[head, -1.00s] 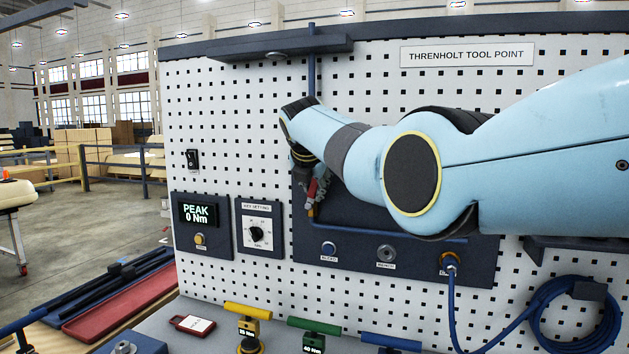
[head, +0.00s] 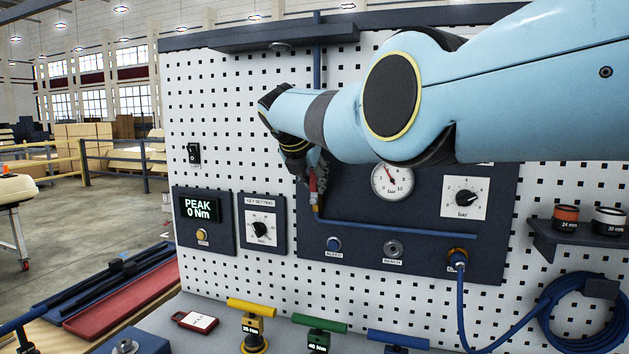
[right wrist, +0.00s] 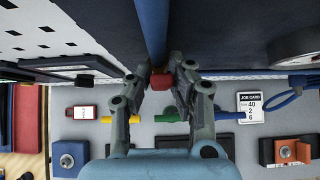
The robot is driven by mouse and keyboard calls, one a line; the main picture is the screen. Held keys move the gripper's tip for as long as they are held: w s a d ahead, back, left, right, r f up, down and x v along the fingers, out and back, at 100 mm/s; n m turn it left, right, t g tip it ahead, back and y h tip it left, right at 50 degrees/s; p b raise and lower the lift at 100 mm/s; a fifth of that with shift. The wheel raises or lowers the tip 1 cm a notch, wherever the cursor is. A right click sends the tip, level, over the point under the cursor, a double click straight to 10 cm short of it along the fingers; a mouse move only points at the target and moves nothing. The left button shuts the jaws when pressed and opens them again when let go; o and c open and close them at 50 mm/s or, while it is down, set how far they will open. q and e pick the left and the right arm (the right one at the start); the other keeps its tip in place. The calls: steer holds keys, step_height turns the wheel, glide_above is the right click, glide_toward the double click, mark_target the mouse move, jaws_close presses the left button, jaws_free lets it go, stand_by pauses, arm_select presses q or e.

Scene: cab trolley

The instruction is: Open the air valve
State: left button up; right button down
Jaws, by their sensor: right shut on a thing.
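The air valve has a small red handle (head: 313,183) on the blue pipe (head: 390,230) at the left of the dark air panel (head: 425,215). My right gripper (head: 311,171) is at this handle, partly covered by its own wrist. In the right wrist view its fingers (right wrist: 161,76) are closed around the red handle (right wrist: 161,83), beside the blue pipe (right wrist: 153,30). The handle looks close to upright in the head view, but its exact angle is hard to tell. A round gauge (head: 392,181) with a red needle shows right of the valve. My left gripper is not in view.
A knob marked bar (head: 466,198), bleed button (head: 333,244) and bench port (head: 393,248) share the panel. A blue hose (head: 462,310) hangs at right. Yellow (head: 251,308), green (head: 319,323) and blue (head: 397,339) T-handled tools stand on the bench below.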

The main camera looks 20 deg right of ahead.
steer(key=shift+w+a+r, duration=0.1)
steer(key=shift+r, duration=0.2)
steer(key=c, duration=1.5)
jaws_free()
steer(key=o, duration=0.3)
steer(key=shift+a+f, duration=0.15)
steer(key=shift+f, duration=0.1)
steer(key=shift+s+a+r, duration=0.25)
steer(key=shift+s+r, duration=0.15)
steer(key=shift+r, duration=0.1)
steer(key=v, duration=1)
steer(key=shift+s+r, duration=0.2)
steer(key=shift+r, duration=0.05)
steer(key=shift+a, duration=0.1)
